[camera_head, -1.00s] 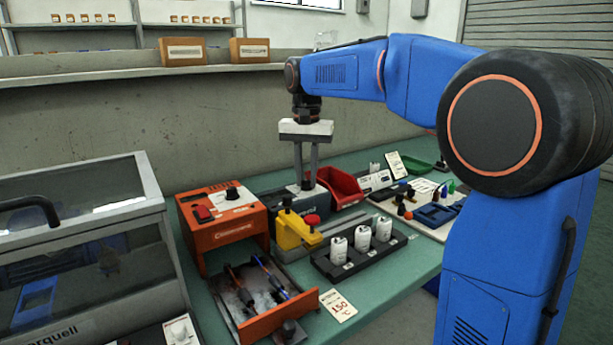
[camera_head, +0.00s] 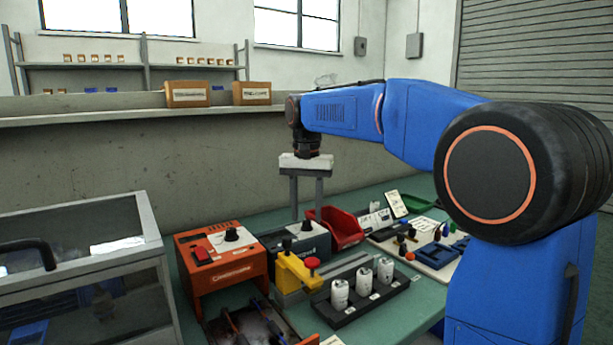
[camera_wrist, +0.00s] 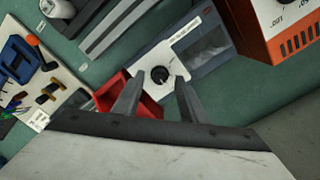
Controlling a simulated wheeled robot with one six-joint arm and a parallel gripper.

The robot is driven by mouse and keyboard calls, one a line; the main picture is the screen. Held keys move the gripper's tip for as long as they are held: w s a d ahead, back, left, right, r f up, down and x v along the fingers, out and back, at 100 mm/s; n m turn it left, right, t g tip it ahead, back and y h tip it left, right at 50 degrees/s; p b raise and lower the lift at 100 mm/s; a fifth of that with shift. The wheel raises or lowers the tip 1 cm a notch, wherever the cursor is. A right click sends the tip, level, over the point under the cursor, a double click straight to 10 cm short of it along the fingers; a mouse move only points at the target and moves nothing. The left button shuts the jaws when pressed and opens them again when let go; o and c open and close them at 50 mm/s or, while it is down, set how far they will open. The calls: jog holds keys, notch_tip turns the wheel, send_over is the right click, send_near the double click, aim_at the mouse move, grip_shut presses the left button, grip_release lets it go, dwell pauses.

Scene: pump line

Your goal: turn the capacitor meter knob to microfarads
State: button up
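The meter is a dark grey box with a light panel, a black knob and a dark display, seen in the wrist view (camera_wrist: 205,48). In the head view the meter (camera_head: 318,243) stands behind a yellow block. Its black knob (camera_wrist: 160,74) shows between my fingertips in the wrist view; the knob's marks are too small to read. My gripper (camera_head: 306,218) points down over the meter with its fingers apart. In the wrist view my gripper (camera_wrist: 160,83) has one finger on either side of the knob. Whether the fingers touch it is not clear.
An orange device (camera_head: 222,268) with a knob stands left of the meter. A yellow block (camera_head: 297,274) with a red button is in front. A red bin (camera_head: 340,229) is close on the right. White cylinders stand in a black rack (camera_head: 362,298).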

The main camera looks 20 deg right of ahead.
aim_at(307, 221)
notch_tip(307, 221, up, 16)
dwell(0.5)
jog(key=shift+s+f, duration=0.1)
